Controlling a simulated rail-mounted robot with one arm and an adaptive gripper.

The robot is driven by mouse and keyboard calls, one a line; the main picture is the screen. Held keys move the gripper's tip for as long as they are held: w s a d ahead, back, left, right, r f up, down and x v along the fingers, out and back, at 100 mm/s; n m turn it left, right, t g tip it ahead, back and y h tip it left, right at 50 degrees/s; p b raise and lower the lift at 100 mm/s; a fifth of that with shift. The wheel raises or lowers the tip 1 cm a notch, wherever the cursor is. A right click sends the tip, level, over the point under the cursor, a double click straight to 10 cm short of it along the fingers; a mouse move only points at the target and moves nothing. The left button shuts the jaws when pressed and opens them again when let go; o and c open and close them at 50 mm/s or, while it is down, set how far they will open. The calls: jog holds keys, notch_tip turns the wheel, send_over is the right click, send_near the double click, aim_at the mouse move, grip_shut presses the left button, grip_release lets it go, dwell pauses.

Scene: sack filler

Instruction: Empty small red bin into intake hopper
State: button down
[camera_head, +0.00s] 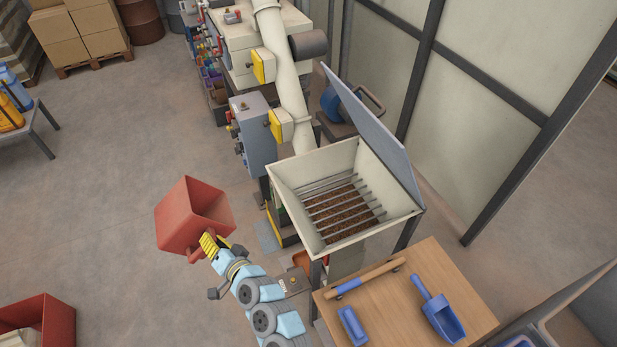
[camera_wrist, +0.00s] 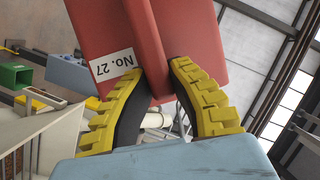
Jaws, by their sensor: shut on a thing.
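A small red bin (camera_head: 180,215) is held up in the air left of the intake hopper in the head view. Its open mouth is tilted to the right. My gripper (camera_head: 207,247) has yellow pads and is shut on the bin near its lower edge. In the wrist view the bin (camera_wrist: 185,50) fills the upper middle with a "No. 27" label, and the two yellow fingers (camera_wrist: 157,105) close on a red part of it. The intake hopper (camera_head: 288,207) is cream, with its grey lid raised and bars over brown material. The bin's contents are hidden.
A larger red bin (camera_head: 50,315) stands at lower left. A grey control box (camera_head: 253,135) stands behind the hopper. Open floor lies to the left.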

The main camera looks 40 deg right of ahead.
aim_at(235, 226)
jog(key=d, duration=0.2)
jog(key=w+d+f+n+h, duration=0.1)
jog(key=d, duration=0.2)
jog(key=d+f+n+h+b, duration=0.1)
jog(key=d, duration=0.1)
jog(key=shift+w+d+g, duration=0.25)
jog(key=shift+d+g, duration=0.15)
jog(key=s+d+r+g+h+b, duration=0.1)
jog(key=d+r+h, duration=0.1)
jog(key=d, duration=1.2)
jog(key=s+d+r+n+g+h+b, duration=0.1)
jog(key=d+r+h+b, duration=0.1)
jog(key=d, duration=1.2)
jog(key=r+h, duration=0.1)
jog(key=h, duration=0.1)
jog(key=shift+s+d+n+g+h, duration=0.3)
jog(key=shift+s, duration=0.1)
